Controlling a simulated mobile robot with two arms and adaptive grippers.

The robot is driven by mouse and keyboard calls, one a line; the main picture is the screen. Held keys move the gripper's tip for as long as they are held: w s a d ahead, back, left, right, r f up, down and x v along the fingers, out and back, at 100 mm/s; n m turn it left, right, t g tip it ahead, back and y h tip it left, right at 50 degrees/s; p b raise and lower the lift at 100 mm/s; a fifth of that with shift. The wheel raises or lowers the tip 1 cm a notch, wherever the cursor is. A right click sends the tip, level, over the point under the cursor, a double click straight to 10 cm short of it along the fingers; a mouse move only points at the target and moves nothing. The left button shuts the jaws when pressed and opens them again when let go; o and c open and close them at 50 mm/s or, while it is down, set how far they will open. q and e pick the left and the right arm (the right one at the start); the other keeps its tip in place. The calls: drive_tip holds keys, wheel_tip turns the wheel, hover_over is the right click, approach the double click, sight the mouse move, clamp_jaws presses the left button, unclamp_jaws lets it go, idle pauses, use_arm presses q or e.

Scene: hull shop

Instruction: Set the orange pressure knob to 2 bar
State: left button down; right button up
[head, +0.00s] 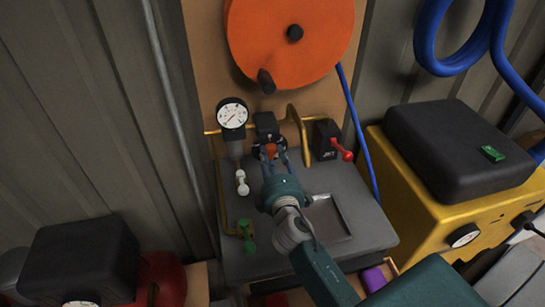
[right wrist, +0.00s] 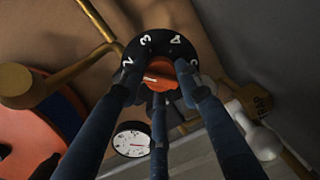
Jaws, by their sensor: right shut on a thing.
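The orange pressure knob (head: 271,149) sits on a black regulator (head: 265,124) at the back of the grey bench. My right gripper (head: 270,154) reaches it from the front, its fingers shut around the knob. In the right wrist view the orange knob (right wrist: 161,74) lies between the fingers, on a black dial ring (right wrist: 158,44) with white numerals; 2, 3 and 4 can be read. A white mark on the knob points left, slightly below the 2. A white round gauge (head: 232,113) stands left of the regulator; its exact reading is too small to tell. My left gripper is not in view.
A white-handled valve (head: 241,182) and a green-handled one (head: 247,236) are to the left. Brass pipes (head: 298,122) run behind. An orange reel (head: 290,40) hangs above; a yellow machine (head: 430,215) stands right.

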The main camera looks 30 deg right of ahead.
drive_tip(key=shift+f, duration=0.25)
drive_tip(key=o, duration=1)
drive_tip(key=shift+a, duration=0.1)
drive_tip(key=shift+o, duration=0.8)
drive_tip(key=shift+r, duration=0.15)
drive_tip(key=v, duration=1.2)
drive_tip(key=shift+r, duration=0.1)
